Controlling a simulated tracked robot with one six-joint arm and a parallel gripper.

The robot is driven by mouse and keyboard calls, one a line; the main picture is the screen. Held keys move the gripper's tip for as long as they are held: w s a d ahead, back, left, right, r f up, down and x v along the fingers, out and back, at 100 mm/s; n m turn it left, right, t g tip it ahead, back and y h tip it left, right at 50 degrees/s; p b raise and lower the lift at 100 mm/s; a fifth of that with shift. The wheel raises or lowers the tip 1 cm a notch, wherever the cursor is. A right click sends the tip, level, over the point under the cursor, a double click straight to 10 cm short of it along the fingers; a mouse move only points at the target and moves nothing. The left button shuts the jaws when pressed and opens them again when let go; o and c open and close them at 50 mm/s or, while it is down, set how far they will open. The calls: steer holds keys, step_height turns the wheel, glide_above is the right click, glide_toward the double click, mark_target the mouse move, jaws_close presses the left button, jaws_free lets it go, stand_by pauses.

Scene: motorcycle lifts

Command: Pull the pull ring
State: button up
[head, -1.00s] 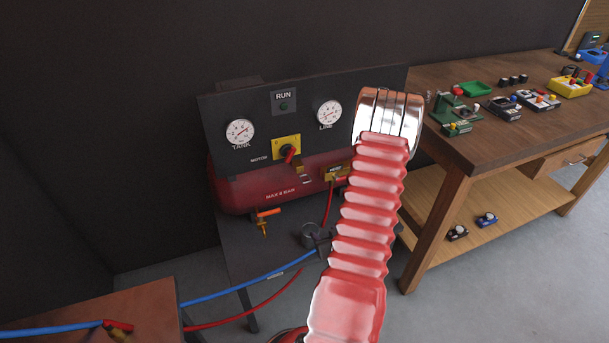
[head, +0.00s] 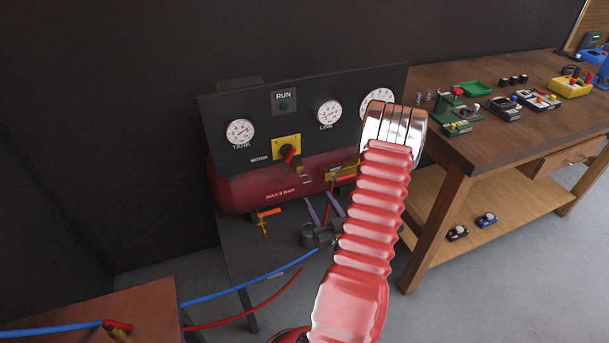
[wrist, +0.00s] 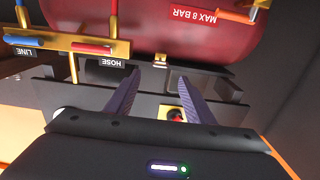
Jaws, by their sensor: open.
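A small brass fitting (head: 299,168) sits at the top front of the red tank, below the yellow motor switch (head: 286,147). It also shows in the wrist view (wrist: 160,60), where the scene appears upside down. It may carry the pull ring, but it is too small to make out a ring. My gripper (head: 316,194) is open and empty, with its two purple fingers pointing toward the compressor. In the wrist view, the fingertips (wrist: 155,72) lie on either side of the fitting in the picture, with the fitting slightly beyond them. No contact is visible.
The red tank (head: 240,190) stands on a dark stand under a gauge panel (head: 255,112). The brass HOSE block (head: 342,172) is close to the right of the fitting. An orange-handled drain valve (head: 264,222) hangs below. A wooden workbench (head: 450,80) stands at right.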

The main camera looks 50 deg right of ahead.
mark_target(304, 175)
steer(key=x, duration=1.4)
steer(key=shift+c, duration=0.5)
steer(key=shift+s, duration=0.1)
jaws_close()
